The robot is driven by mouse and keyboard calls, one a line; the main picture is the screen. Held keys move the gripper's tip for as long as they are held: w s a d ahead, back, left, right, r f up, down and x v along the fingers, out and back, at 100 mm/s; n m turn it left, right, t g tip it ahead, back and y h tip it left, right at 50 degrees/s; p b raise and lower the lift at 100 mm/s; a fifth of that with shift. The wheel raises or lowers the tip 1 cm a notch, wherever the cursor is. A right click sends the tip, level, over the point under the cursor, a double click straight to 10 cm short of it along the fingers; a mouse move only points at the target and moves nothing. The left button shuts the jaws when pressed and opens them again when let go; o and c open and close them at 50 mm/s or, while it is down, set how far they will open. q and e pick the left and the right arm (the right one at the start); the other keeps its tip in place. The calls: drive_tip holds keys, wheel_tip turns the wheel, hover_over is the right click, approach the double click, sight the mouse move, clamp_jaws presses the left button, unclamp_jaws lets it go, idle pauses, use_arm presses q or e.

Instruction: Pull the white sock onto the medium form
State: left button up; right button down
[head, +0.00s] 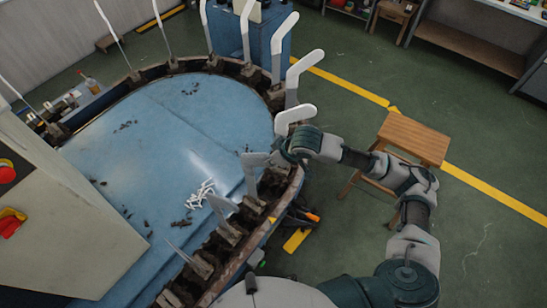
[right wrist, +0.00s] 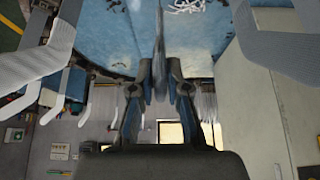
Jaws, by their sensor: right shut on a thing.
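My right gripper (head: 274,157) reaches in from the right over the rim of the blue round table. It is shut at a pale foot-shaped form (head: 252,160) that stands upright on the rim. In the right wrist view its fingers (right wrist: 160,88) close from both sides on a thin, pale grey piece seen edge-on (right wrist: 160,50). This looks like the white sock on the form, but I cannot clearly tell cloth from form. The gripper hides part of it in the head view. My left gripper is not in view.
A neighbouring white form (head: 295,114) stands just behind the gripper, and a lower one (head: 222,204) in front. Several more line the rim. A small white heap (head: 200,195) lies on the blue table (head: 180,110). A wooden stool (head: 414,138) stands right; a cabinet (head: 60,215) stands left.

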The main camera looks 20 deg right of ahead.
drive_tip(key=shift+f, duration=0.5)
drive_tip(key=c, duration=1.1)
unclamp_jaws()
drive_tip(key=shift+a+r, duration=0.1)
drive_tip(key=v, duration=1.2)
